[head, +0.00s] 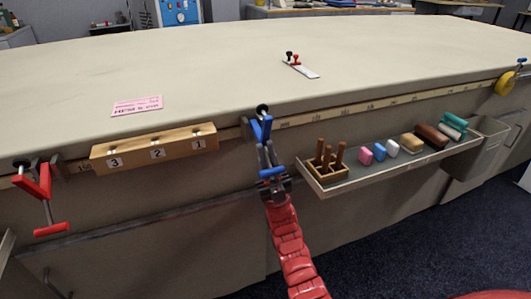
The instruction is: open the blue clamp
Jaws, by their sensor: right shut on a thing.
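The blue clamp (262,131) sits on the table's front edge near the middle of the head view. It has a black knob at its top on the tabletop, and its blue handle (271,172) hangs below the edge. My right gripper (273,182), at the end of a red arm coming up from below, is shut on the blue handle from beneath. The gripper partly hides the lower end of the clamp. My left gripper is not in view.
A red clamp (41,185) and a yellow clamp (506,82) sit on the same edge. A wooden block (154,147) numbered 3, 2, 1 is left of the blue clamp. A tray (345,186) with pegs and colored blocks is close on the right. The tabletop (200,75) is mostly clear.

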